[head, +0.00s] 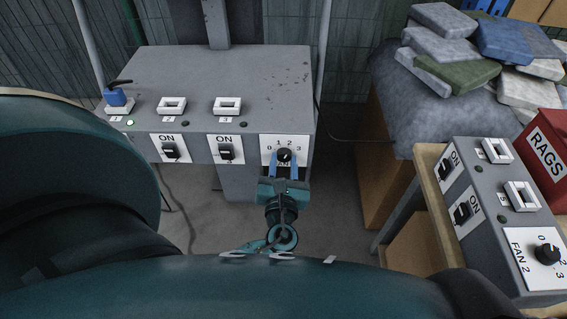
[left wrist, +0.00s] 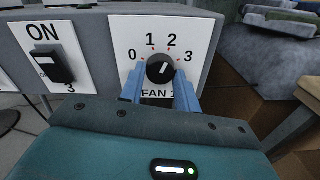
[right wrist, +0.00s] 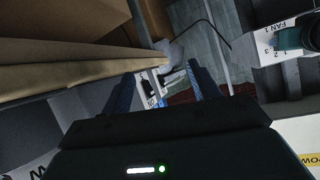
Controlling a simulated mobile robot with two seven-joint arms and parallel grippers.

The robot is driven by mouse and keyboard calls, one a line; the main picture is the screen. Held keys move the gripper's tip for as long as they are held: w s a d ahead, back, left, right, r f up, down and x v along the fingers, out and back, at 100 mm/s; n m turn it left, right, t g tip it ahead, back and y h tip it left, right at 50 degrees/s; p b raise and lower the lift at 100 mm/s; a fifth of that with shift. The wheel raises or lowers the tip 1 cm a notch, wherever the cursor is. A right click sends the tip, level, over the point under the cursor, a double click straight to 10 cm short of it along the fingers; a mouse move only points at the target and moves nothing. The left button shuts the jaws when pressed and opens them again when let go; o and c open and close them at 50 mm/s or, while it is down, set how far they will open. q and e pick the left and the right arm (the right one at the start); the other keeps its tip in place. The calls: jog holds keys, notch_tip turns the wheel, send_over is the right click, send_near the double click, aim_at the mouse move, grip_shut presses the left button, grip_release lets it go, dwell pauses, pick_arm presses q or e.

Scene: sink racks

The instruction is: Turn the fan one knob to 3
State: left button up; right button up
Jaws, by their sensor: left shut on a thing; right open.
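The fan 1 knob (head: 284,155) is a round black knob on a white plate marked 0 to 3, at the right end of the grey panel's front. It also shows in the left wrist view (left wrist: 161,69), where its white pointer mark leans up and slightly right, roughly toward 2. My left gripper (head: 286,167) is shut on this knob, with one blue finger on each side; its fingers also show in the left wrist view (left wrist: 160,88). They partly cover the FAN 1 label. My right gripper (right wrist: 163,88) is open, with nothing between its fingers.
The grey panel (head: 220,80) also has ON switches (head: 170,151) and sockets left of the knob. A second grey box with a fan 2 knob (head: 547,254) stands at right.

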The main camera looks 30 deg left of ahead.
pick_arm(q)
jog(key=shift+r+m+p, duration=0.3)
jog(key=shift+m+p, duration=0.7)
jog(key=shift+p, duration=0.55)
jog(key=shift+c, duration=0.3)
jog(key=m+p, duration=0.3)
jog(key=shift+p, duration=0.3)
jog(key=shift+m+p, duration=0.65)
jog(key=shift+m, duration=0.25)
jog(key=shift+a+f+m+p, duration=0.1)
jog(key=shift+f+m+p, duration=0.05)
jog(key=shift+m+p, duration=0.55)
jog(key=shift+m, duration=0.4)
pick_arm(e)
jog(key=shift+g+h, duration=0.5)
jog(key=shift+h, duration=0.1)
jog(key=shift+s+d+r, duration=0.2)
jog(key=shift+d+r, duration=0.4)
jog(key=shift+r, duration=0.35)
jog(key=shift+s+d+r, duration=0.15)
jog(key=shift+d+r, duration=0.45)
jog(key=shift+r, duration=0.35)
pick_arm(q)
jog(key=o, duration=1)
jog(key=shift+f, duration=0.1)
pick_arm(e)
jog(key=shift+s+a+f, duration=0.1)
jog(key=shift+a, duration=0.05)
jog(key=shift+s, duration=0.2)
